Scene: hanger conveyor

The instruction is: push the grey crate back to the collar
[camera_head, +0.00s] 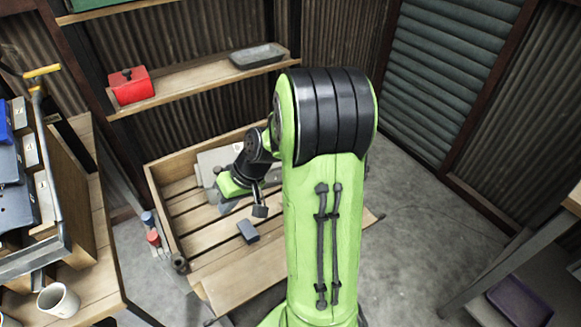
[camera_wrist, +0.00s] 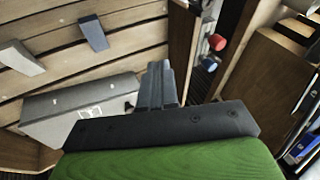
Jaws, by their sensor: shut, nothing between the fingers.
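The grey crate (camera_wrist: 75,112) lies on the slatted pallet in the wrist view, left of my fingers. In the head view its pale grey side (camera_head: 208,160) shows near the back boards, partly hidden by my arm. The wooden collar (camera_head: 163,213) rims the pallet at the left and back; one of its boards (camera_wrist: 183,45) stands right of my fingers in the wrist view. My gripper (camera_wrist: 159,83) is shut and empty, its fingers close to the crate's right end. I cannot tell whether they touch it.
A dark block (camera_head: 248,231) and, in the wrist view, a light grey block (camera_wrist: 20,58) lie on the slats. Red and blue items (camera_head: 153,238) stand outside the collar's left side. A workbench with a mug (camera_head: 58,300) is at the left.

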